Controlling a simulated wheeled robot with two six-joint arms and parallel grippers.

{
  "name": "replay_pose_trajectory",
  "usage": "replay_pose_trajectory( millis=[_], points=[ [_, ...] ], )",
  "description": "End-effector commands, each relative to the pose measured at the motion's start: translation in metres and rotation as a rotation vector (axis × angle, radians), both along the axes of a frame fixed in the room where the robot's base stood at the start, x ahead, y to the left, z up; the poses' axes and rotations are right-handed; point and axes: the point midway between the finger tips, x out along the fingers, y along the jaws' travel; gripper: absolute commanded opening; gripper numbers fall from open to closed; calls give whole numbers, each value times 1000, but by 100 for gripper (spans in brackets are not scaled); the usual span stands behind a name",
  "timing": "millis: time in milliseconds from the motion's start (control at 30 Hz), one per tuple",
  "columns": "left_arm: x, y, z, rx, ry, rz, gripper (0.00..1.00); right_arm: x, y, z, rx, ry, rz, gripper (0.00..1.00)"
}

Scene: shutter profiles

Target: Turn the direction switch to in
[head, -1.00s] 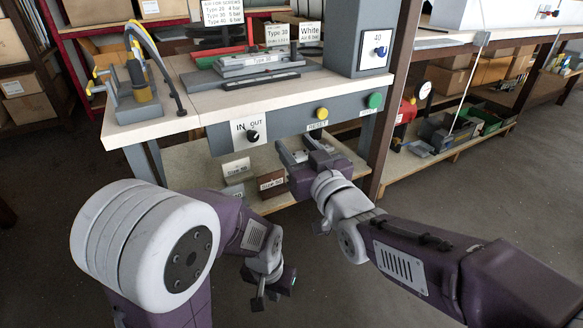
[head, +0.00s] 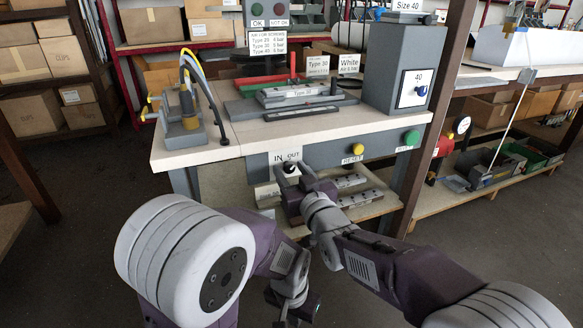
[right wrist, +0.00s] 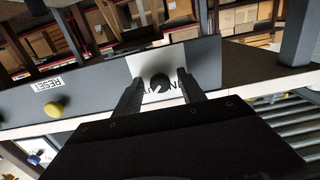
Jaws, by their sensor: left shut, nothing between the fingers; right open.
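The direction switch is a black knob (head: 289,168) on a white plate marked IN and OUT (head: 284,156), on the grey front panel of the workbench. My right gripper (head: 290,175) is open in front of the knob. In the right wrist view the knob (right wrist: 160,82) lies between the two spread fingers of my right gripper (right wrist: 160,77), and the lettering is upside down and partly hidden. I cannot tell which way the knob points or whether the fingers touch it. My left gripper (head: 291,314) is shut and empty, hanging low in front of the bench.
On the same panel, a yellow RESET button (head: 358,149) and a green button (head: 411,138) sit to the right. A grey box labelled Size 40 (head: 392,70) stands on the bench top (head: 240,140). Profiles (head: 350,182) lie on the shelf below. Floor is free at left.

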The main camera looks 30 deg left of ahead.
Motion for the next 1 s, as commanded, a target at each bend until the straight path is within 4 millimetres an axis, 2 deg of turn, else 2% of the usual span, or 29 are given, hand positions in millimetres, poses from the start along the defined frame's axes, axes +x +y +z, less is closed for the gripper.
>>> replay_pose_trajectory(
  millis=[133, 300, 667, 1000],
  points=[
    [0, 0, -1, 0, 0, 0, 0, 0, 0, 0, 0, 0, 0, 48],
    [0, 0, -1, 0, 0, 0, 0, 0, 0, 0, 0, 0, 0, 0],
    [0, 0, 0, 0, 0, 0, 0, 0, -1, 0, -30, -35, 0, 0],
    [0, 0, 3, 0, 0, 0, 0, 0, -1, 1, -190, -224, 0, 0]
  ],
)
